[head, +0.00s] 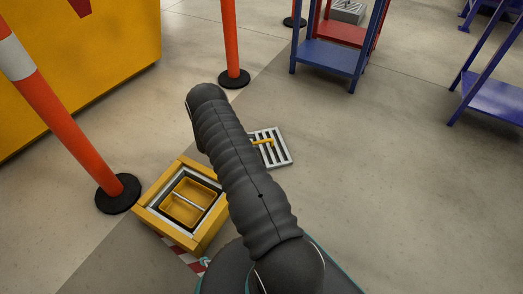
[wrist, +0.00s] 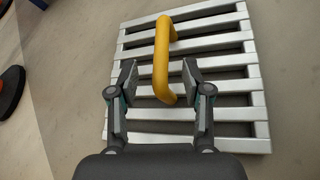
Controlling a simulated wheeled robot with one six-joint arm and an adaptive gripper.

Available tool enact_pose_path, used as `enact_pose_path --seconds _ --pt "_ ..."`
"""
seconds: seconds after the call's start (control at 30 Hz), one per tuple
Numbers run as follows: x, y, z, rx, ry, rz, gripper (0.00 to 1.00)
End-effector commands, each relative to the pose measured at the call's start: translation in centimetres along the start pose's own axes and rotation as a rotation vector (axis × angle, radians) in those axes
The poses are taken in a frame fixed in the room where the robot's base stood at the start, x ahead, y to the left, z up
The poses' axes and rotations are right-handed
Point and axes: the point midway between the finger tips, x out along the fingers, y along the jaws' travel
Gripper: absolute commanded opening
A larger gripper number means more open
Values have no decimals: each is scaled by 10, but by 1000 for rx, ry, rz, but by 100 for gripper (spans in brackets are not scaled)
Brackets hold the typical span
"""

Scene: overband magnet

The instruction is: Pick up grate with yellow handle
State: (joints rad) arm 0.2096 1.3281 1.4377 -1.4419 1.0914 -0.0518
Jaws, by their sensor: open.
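The grate (head: 280,150) is a silver slatted square lying flat on the floor, right of my arm in the head view. Its yellow handle (head: 263,142) is partly hidden by my arm there. In the wrist view the grate (wrist: 232,130) fills the middle, and the yellow handle (wrist: 161,60) arches up from it. My gripper (wrist: 160,78) is open and empty, with one finger on each side of the handle's near end. Gaps show between the handle and both fingers. I cannot tell the exact height of the fingertips against the handle. The head view hides my gripper behind the arm.
A yellow-framed box (head: 155,212) with a yellow bin inside stands left of my arm. Orange posts (head: 60,110) on black bases stand at the left and back. A blue and red stand (head: 330,55) and a blue rack (head: 490,97) stand behind. The floor right of the grate is clear.

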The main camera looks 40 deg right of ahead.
Motion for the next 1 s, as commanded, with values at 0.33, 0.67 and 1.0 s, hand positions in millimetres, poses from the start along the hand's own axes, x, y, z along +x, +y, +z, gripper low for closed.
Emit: enact_pose_path --seconds 0.33,0.67,1.0 --pt "29 -4 5 1 -2 -3 49" --pt "54 -3 6 1 0 0 49" --pt "54 -3 6 0 0 0 0"
